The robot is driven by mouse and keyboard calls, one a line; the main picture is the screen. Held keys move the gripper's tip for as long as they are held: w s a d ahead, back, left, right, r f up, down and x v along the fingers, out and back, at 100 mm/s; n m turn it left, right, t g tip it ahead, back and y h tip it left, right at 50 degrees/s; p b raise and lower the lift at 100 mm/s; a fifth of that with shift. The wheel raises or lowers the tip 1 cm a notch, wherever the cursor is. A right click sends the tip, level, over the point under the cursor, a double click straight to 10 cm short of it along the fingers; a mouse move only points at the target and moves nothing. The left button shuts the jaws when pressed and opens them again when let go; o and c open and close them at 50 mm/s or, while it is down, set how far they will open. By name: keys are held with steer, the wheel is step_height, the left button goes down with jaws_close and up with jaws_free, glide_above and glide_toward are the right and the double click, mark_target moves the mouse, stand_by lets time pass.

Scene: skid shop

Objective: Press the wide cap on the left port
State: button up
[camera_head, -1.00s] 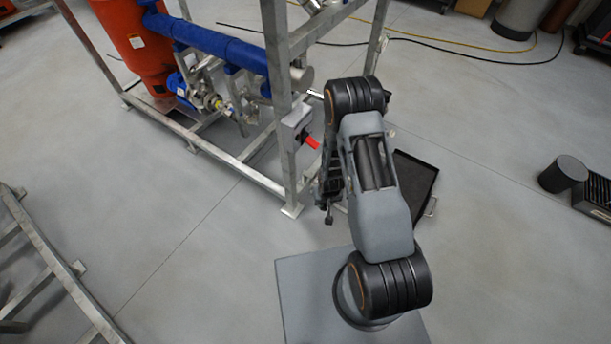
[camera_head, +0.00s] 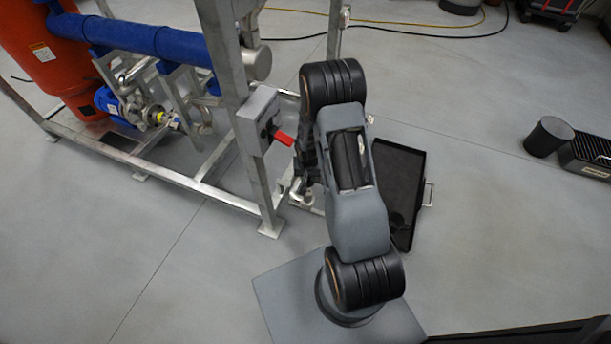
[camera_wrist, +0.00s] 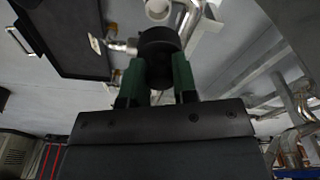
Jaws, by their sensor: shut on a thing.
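In the wrist view my gripper (camera_wrist: 158,82) has green fingers shut on a black round cap (camera_wrist: 158,45). A pale, open-ended round pipe (camera_wrist: 158,10) shows just beyond the cap at the top edge. I cannot tell whether the cap touches it. A metal pipe fitting (camera_wrist: 122,47) lies to the left of the cap. I cannot tell which of these is the left port. In the head view my arm hides most of the gripper, and the cap cannot be made out there.
A metal skid frame (camera_head: 265,195) with a grey switch box (camera_head: 258,112) and red handle (camera_head: 284,138) stands close left of my arm. A black tray (camera_head: 408,165) lies on the floor to the right.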

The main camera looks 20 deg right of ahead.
steer(key=shift+w+d+f, duration=0.1)
steer(key=shift+f, duration=0.1)
steer(key=shift+f+b, duration=2.5)
steer(key=shift+f, duration=0.6)
steer(key=shift+s, duration=0.2)
steer(key=shift+f+b, duration=0.15)
steer(key=shift+b, duration=0.35)
stand_by(0.6)
steer(key=o, duration=1.4)
steer(key=shift+o, duration=0.2)
